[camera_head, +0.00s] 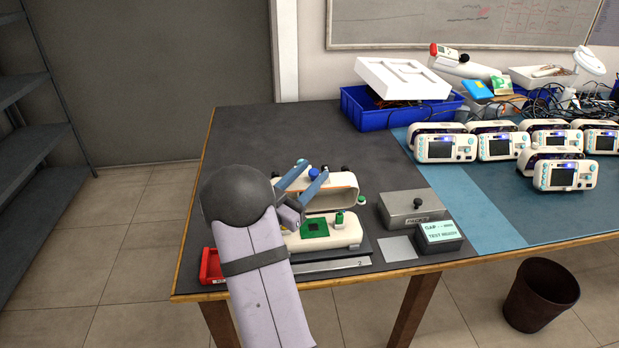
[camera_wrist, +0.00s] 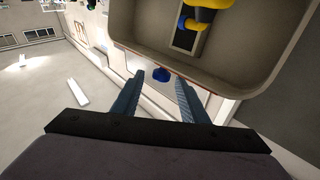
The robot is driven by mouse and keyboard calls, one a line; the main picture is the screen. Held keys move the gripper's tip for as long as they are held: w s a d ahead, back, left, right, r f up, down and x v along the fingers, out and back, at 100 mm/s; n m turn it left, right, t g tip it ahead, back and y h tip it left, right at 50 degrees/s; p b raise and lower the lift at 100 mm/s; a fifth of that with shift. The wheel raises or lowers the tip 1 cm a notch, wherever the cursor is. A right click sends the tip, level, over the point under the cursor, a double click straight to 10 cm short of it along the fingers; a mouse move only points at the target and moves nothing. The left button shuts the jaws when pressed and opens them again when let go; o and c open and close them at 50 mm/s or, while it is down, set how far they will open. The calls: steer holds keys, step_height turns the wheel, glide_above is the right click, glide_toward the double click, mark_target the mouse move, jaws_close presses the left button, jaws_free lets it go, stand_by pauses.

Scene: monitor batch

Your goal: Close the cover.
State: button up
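A small white-and-orange device stands on the dark left part of the bench. Its cover (camera_head: 336,199) is raised and tilted back. The base (camera_head: 348,238) holds a green circuit board (camera_head: 314,228). The hollow inside of the cover (camera_wrist: 240,75) fills the upper right of the wrist view, with yellow and blue parts in it. My gripper (camera_head: 314,170) is at the upper left of the cover. Its two blue-grey fingers are apart and empty in the wrist view (camera_wrist: 161,80). A blue knob (camera_wrist: 162,75) shows between the fingertips; I cannot tell whether they touch it.
A grey lidded box (camera_head: 408,204) and a labelled box (camera_head: 439,236) stand right of the device. A red tray (camera_head: 211,268) is at the bench's front left. A blue bin (camera_head: 385,119) and several white monitors (camera_head: 565,173) are farther right. The back left bench is clear.

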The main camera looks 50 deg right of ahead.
step_height(320, 180, up, 9)
steer(key=shift+r, duration=0.15)
stand_by(0.4)
